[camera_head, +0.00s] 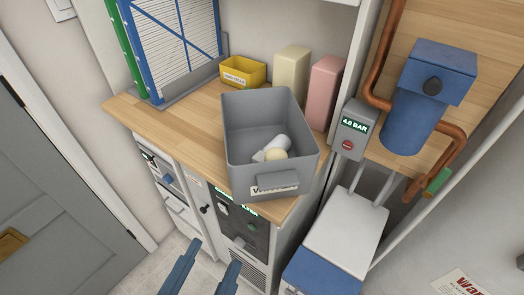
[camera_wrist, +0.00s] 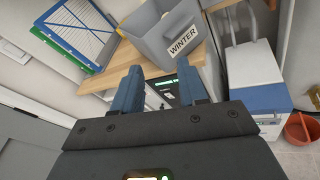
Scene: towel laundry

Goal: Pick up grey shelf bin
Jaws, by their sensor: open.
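The grey shelf bin (camera_head: 242,167) stands on the wooden counter at its front edge, tilted in view, with a handle and a white label on its front. A few pale items (camera_head: 277,148) lie inside it. In the wrist view the bin (camera_wrist: 152,43) shows beyond the fingers, and its label reads "WINTER". My gripper (camera_head: 207,266) is open and empty. It is in front of the counter, below and apart from the bin. The wrist view shows its two blue fingers (camera_wrist: 158,88) spread, with the counter front between them.
A yellow bin (camera_head: 243,72), a cream box (camera_head: 291,73) and a pink box (camera_head: 324,92) stand behind the bin on the counter (camera_head: 178,117). A pressure box (camera_head: 350,130) and blue filter unit (camera_head: 412,120) with copper pipes are to the right. A white-and-blue unit (camera_head: 343,235) stands at lower right.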

